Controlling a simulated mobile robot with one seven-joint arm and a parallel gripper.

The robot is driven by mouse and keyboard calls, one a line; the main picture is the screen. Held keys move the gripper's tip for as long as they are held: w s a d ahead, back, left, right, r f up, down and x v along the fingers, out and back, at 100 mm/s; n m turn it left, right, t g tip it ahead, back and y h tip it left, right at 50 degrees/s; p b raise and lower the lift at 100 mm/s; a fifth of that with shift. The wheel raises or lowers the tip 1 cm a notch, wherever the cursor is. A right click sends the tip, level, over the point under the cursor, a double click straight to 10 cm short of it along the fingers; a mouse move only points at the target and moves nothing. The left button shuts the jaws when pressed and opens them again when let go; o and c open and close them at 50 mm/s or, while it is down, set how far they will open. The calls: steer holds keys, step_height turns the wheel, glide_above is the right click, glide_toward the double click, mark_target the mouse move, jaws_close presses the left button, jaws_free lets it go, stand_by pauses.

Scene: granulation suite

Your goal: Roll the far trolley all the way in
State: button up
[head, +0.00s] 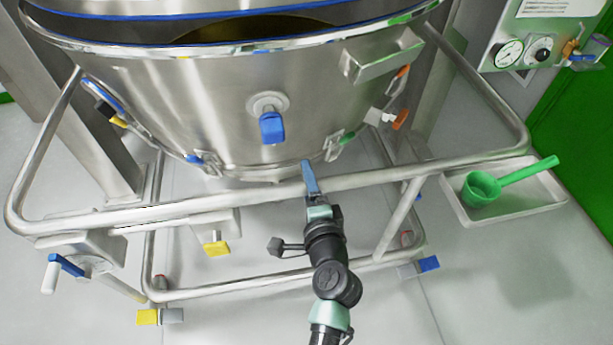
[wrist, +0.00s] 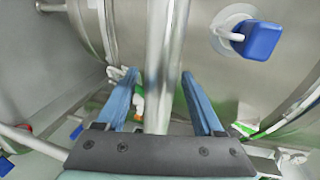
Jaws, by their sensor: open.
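The trolley is a steel tube frame that carries a large round steel bowl (head: 210,110). Its front push rail (head: 400,176) runs across the head view. My gripper (head: 309,172) is at the middle of this rail, its blue fingers reaching over it. In the wrist view, the rail (wrist: 165,45) runs between the two open fingers (wrist: 158,80), with a gap showing on either side. The trolley's lower frame (head: 235,289) has yellow and blue pedals at its corners. The rail's underside behind my gripper is hidden.
A steel tray (head: 530,203) with a green scoop (head: 482,188) is at the right. A gauge panel (head: 535,45) and green wall stand behind it. A steel column (head: 95,120) rises at the left. Pale floor (head: 500,300) is clear at front right.

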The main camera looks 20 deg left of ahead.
steer(key=shift+x, duration=1.05)
steer(key=shift+d, duration=0.1)
jaws_close()
stand_by(0.6)
